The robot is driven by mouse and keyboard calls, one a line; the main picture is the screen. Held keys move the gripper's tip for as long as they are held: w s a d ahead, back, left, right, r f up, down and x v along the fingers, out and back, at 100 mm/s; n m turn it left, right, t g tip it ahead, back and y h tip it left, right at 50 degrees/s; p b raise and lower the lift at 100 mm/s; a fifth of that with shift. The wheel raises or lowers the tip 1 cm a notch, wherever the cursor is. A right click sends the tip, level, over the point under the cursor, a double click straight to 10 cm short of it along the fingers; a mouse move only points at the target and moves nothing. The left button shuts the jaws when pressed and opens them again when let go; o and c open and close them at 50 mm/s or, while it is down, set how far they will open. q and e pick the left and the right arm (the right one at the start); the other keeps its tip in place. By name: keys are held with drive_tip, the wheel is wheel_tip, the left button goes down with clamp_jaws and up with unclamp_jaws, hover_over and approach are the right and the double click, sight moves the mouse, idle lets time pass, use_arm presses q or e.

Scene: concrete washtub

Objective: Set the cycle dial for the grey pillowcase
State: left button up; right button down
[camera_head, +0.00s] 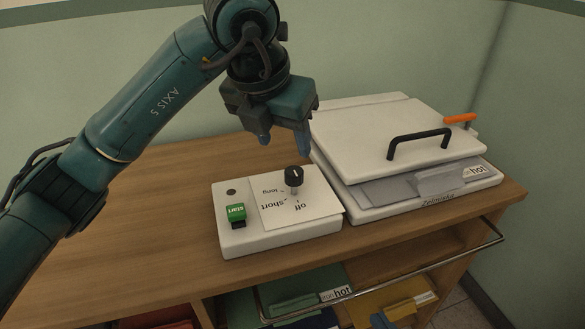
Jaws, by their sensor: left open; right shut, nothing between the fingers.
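The cycle dial (294,175) is a black knob with a short white mark on top. It stands on a white control box (280,239) beside a plate with the words "off", "short" and "long", seen upside down. I cannot tell which word the mark points to. My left gripper (285,146) is open, fingers down, just above and behind the dial, apart from it. A grey cloth (385,194), likely the pillowcase, lies in the white press (400,133) under its lid.
A green start button (236,212) sits on the box, left of the dial. The press lid has a black handle (420,142) and an orange lever (460,118). The wooden top (130,235) is clear at left.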

sight(294, 171)
use_arm(q)
drive_tip(key=x, duration=0.8)
drive_tip(key=shift+w+d+f+b, duration=0.1)
drive_tip(key=shift+f+b, duration=0.15)
drive_tip(key=shift+b, duration=0.05)
drive_tip(key=c, duration=1)
